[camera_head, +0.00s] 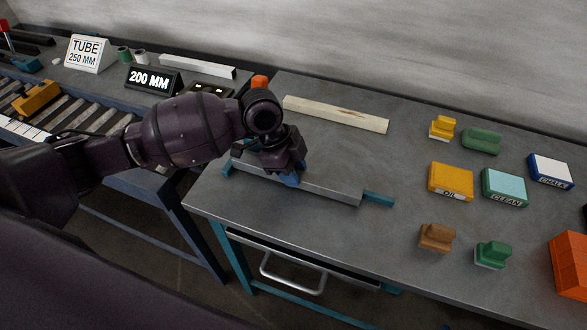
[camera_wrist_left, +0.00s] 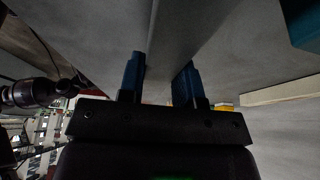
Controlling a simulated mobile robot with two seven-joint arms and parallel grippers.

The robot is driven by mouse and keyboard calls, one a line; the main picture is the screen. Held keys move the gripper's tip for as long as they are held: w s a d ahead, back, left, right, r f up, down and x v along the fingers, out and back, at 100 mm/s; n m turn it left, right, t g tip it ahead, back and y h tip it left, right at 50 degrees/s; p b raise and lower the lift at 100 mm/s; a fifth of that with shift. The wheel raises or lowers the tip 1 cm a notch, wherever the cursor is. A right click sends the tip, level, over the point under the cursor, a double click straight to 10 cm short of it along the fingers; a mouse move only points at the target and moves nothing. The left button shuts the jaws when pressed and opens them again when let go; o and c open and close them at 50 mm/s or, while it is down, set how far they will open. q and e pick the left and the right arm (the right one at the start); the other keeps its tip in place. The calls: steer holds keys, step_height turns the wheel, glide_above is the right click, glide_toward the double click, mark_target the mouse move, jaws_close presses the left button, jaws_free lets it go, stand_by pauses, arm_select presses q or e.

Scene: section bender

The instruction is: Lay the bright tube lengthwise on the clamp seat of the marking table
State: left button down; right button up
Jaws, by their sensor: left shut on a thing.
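The bright tube (camera_head: 328,189) is a long light-grey bar at the front of the marking table (camera_head: 330,150). It lies lengthwise along the teal clamp seat (camera_head: 379,200), whose ends show past both ends of the tube. Whether the tube rests fully on the seat or sits slightly above it I cannot tell. My left gripper (camera_head: 290,179) is over the tube, its blue fingers shut on it and hiding its middle. In the left wrist view the tube (camera_wrist_left: 172,35) runs between the two fingers (camera_wrist_left: 160,82). My right gripper is not in view.
A pale wooden strip (camera_head: 335,114) lies behind the seat. Oil (camera_head: 450,181), clean (camera_head: 504,187) and chalk (camera_head: 550,171) boxes and several blocks stand to the right. A roller bench with a 200 MM sign (camera_head: 153,79) is at left. A drawer handle (camera_head: 293,275) juts out below.

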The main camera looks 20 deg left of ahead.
arm_select(q)
steer(key=shift+s+f, duration=0.1)
steer(key=shift+f, duration=0.2)
